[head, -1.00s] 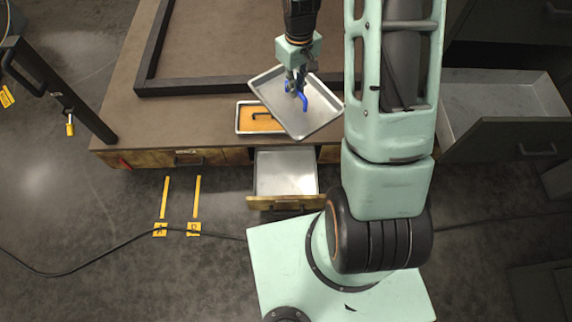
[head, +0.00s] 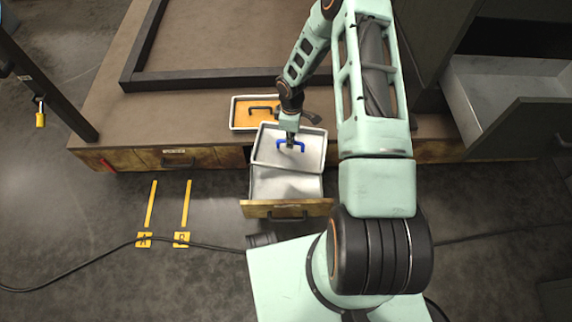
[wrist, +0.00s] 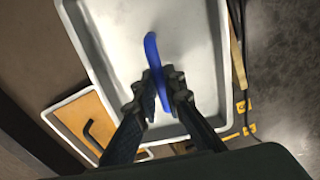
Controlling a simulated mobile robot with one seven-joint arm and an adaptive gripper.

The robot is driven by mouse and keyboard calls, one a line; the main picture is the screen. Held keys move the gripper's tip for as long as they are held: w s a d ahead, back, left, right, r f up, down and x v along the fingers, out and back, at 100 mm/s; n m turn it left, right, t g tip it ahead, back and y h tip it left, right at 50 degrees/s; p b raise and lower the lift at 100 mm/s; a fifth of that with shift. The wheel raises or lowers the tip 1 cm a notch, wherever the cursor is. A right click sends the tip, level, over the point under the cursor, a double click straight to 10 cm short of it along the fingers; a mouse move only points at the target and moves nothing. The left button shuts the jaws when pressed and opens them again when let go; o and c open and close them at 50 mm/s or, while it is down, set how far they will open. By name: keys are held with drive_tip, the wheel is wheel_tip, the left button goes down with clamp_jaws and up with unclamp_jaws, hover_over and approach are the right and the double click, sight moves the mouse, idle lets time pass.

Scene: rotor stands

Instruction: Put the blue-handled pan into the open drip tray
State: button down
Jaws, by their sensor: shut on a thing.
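The blue-handled pan (head: 268,152) is a grey, shallow rectangular pan with a blue handle (head: 291,145) across its middle. My gripper (head: 290,139) is shut on the blue handle, which also shows between the fingers in the wrist view (wrist: 153,60). The pan is over the back part of the open drip tray (head: 286,184), a pale drawer pulled out from the bench front. Its front part shows below the pan in the head view. Whether the pan touches the drawer cannot be told. The pan hides the drawer's back part.
An orange pan with a black handle (head: 244,112) lies on the bench top (head: 120,100) just left of the held pan. A dark raised frame (head: 200,79) is behind. Another open grey drawer (head: 500,90) stands at the right. A cable lies on the floor.

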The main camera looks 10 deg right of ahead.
drive_tip(key=shift+s+a+f+n+b, duration=0.15)
drive_tip(key=shift+a+f+n+b, duration=0.2)
drive_tip(key=shift+f+b, duration=2.9)
drive_tip(key=shift+s+a+f+n+b, duration=0.1)
drive_tip(key=shift+a+f+n+b, duration=0.6)
drive_tip(key=shift+f, duration=4.7)
drive_tip(key=shift+s+d+f+n+b, duration=0.15)
drive_tip(key=shift+f+b, duration=2.25)
drive_tip(key=shift+f, duration=1.95)
drive_tip(key=c, duration=2)
unclamp_jaws()
drive_tip(key=shift+o, duration=0.2)
wheel_tip(320, 180, up, 12)
